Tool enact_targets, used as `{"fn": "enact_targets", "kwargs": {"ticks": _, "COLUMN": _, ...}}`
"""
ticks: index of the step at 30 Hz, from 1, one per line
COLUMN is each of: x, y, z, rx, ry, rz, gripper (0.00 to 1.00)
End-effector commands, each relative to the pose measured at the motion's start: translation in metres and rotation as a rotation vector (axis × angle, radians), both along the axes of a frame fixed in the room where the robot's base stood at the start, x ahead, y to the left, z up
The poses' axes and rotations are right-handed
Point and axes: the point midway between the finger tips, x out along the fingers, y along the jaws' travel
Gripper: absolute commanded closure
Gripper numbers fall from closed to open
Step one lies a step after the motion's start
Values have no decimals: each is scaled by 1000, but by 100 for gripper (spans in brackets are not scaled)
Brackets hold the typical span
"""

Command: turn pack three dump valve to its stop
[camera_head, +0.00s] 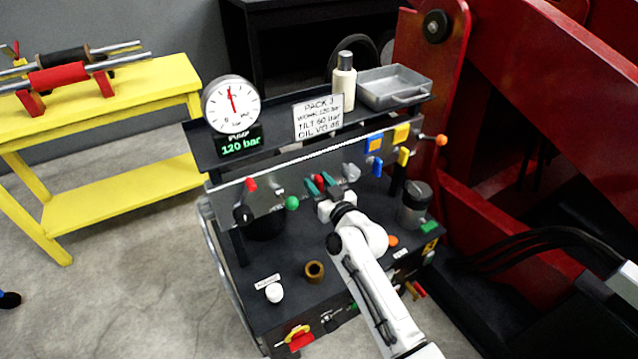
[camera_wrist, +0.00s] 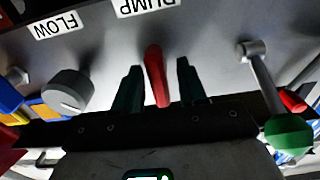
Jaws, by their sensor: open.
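The dump valve shows as a red lever (camera_wrist: 156,80) on the grey panel in the wrist view, under an upside-down, partly cut-off label (camera_wrist: 145,6) that appears to read DUMP. My gripper (camera_wrist: 160,68) is open, with one dark green finger on each side of the lever. A gap shows between the lever and each finger, so the jaws are around it but not closed on it. In the head view my gripper (camera_head: 322,184) is at the panel's front face, and only a bit of red shows between its fingers. A card (camera_head: 319,118) above reads PACK 3.
A green-knobbed lever (camera_wrist: 290,134) and a FLOW knob (camera_wrist: 68,92) flank the gripper closely. A pressure gauge (camera_head: 231,104) stands over a display of 120 bar. A bottle (camera_head: 344,82) and metal tray (camera_head: 393,87) sit on the shelf. A brass ring (camera_head: 315,271) lies on the lower deck.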

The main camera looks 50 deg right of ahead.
Motion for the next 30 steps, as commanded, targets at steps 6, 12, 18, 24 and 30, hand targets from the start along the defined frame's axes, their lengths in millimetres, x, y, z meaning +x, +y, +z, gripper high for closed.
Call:
{"fn": "enact_targets", "kwargs": {"ticks": 6, "x": 0, "y": 0, "z": 0, "rx": 0, "ry": 0, "rz": 0, "gripper": 68}}
{"fn": "enact_targets", "kwargs": {"ticks": 12, "x": 0, "y": 0, "z": 0, "rx": 0, "ry": 0, "rz": 0, "gripper": 87}}
{"fn": "enact_targets", "kwargs": {"ticks": 18, "x": 0, "y": 0, "z": 0, "rx": 0, "ry": 0, "rz": 0, "gripper": 100}}
{"fn": "enact_targets", "kwargs": {"ticks": 24, "x": 0, "y": 0, "z": 0, "rx": 7, "ry": -2, "rz": 0, "gripper": 100}}
{"fn": "enact_targets", "kwargs": {"ticks": 30, "x": 0, "y": 0, "z": 0, "rx": 60, "ry": -17, "rz": 1, "gripper": 100}}
